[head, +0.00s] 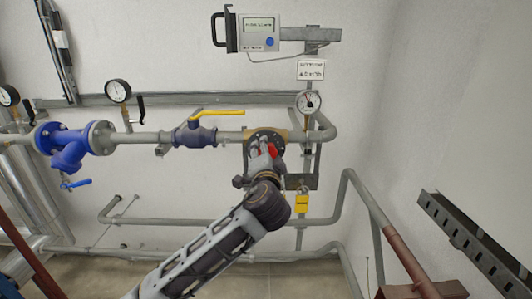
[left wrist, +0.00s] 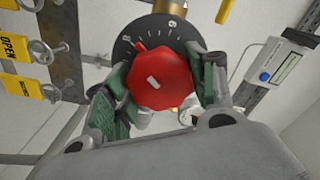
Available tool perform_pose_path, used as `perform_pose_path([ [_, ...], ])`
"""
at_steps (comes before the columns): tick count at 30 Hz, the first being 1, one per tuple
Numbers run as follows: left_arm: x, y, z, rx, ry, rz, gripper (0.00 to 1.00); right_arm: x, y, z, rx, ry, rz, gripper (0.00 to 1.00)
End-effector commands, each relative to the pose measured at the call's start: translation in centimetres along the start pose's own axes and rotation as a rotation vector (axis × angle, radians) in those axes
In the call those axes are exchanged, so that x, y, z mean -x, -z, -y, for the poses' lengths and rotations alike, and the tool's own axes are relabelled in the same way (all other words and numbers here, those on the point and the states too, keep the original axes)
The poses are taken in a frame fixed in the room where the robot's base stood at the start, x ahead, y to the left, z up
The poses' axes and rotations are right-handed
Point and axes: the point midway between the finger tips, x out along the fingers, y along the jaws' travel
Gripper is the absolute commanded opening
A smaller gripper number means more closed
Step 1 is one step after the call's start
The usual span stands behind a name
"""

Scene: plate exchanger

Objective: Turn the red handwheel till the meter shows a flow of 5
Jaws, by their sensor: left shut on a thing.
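The red handwheel (left wrist: 160,80) fills the middle of the left wrist view, in front of a black numbered dial (left wrist: 128,42). A small red pointer on the wheel lies over the dial. My left gripper (left wrist: 163,72) is shut on the wheel, with a green-padded finger on each side. In the head view a little red of the handwheel (head: 272,150) shows past my left gripper (head: 264,152), which hides most of it. The meter (head: 258,32) is a grey box on the wall with a lit display; it also shows in the left wrist view (left wrist: 285,62). Its reading is too small to tell.
A yellow-lever valve (head: 197,132) and a blue strainer (head: 75,142) sit on the pipe left of the handwheel. A round gauge (head: 308,102) stands close on its right. Below hangs a yellow tag (head: 302,203). A perforated metal rail (head: 475,240) is at the right.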

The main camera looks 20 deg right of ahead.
Motion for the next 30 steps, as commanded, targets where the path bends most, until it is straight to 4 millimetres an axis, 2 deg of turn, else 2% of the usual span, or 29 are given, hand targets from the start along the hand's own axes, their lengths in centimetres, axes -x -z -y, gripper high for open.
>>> perform_pose_path([
  [8, -0.02, -0.06, -0.09, -0.068, -0.002, 0.002, 0.32, 0.36, -0.04, -0.27, 0.001, -0.003, 0.001, 0.4],
  [20, -0.01, -0.08, -0.13, -0.074, -0.002, 0.002, 0.32, 0.35, -0.09, -0.52, 0.002, -0.005, 0.001, 0.4],
  [21, -0.01, -0.08, -0.13, -0.074, -0.002, 0.002, 0.6, 0.35, -0.09, -0.51, 0.002, -0.005, 0.001, 0.4],
  [25, -0.01, -0.07, -0.1, -0.074, -0.002, 0.002, 0.76, 0.35, -0.09, -0.5, 0.002, -0.005, 0.001, 0.4],
  [30, -0.01, -0.04, -0.05, -0.073, -0.001, 0.001, 0.78, 0.36, -0.08, -0.48, 0.002, -0.005, 0.001, 0.4],
])
